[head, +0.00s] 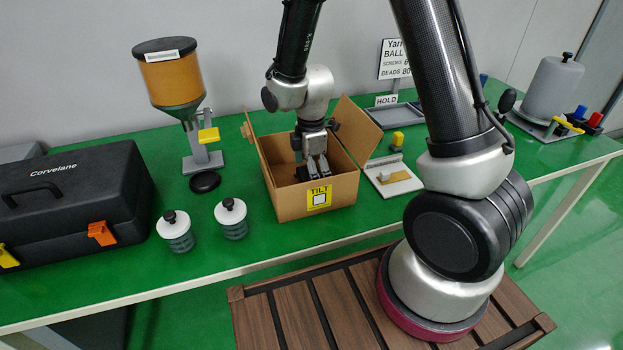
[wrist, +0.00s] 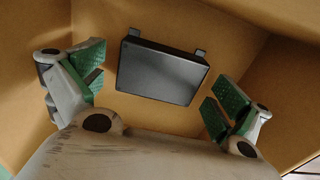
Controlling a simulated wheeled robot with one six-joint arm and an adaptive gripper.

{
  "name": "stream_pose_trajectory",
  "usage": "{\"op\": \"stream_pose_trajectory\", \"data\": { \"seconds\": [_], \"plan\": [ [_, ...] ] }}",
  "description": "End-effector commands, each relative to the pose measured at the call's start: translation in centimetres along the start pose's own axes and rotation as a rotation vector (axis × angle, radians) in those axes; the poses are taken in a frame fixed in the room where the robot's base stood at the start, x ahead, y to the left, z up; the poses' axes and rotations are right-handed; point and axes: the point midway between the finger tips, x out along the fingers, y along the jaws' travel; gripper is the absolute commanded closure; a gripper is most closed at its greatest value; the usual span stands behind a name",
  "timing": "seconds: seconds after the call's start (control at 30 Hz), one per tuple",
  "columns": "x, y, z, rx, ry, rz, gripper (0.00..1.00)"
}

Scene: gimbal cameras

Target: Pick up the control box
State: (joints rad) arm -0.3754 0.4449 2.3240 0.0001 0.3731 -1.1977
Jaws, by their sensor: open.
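The control box (wrist: 162,71) is a flat black rectangular box with two small tabs on its far edge. In the wrist view it lies on the bottom of an open cardboard box (head: 288,206), slightly tilted in the picture. In the head view the control box is hidden by the carton's front wall and my gripper. My gripper (head: 314,172) points down into the carton. In the wrist view its green-padded fingers (wrist: 152,95) are spread wide, one on each side of the control box, with gaps and nothing between them in contact.
The carton's walls and raised flaps (head: 357,127) surround my gripper closely. Two lidded jars (head: 232,218) stand to its left, with a black toolbox (head: 75,205) farther left. A hopper stand (head: 180,95) is behind left; a white board (head: 393,176) lies right.

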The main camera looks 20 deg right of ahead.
Motion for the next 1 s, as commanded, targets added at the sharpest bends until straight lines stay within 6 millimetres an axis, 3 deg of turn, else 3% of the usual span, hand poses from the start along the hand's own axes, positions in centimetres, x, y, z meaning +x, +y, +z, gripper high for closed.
{"op": "stream_pose_trajectory", "data": {
  "seconds": [0.3, 0.57, 0.87, 1.0],
  "plan": [
    [0.8, 0.0, 0.0, 0.001, 0.000, 0.001, 0.00],
    [0.8, 0.0, 0.0, 0.001, 0.000, 0.000, 0.47],
    [0.6, 0.0, 0.0, 0.001, 0.001, 0.002, 0.47],
    [-1.2, 0.1, 0.0, 0.001, 0.002, 0.005, 0.47]
  ]
}}
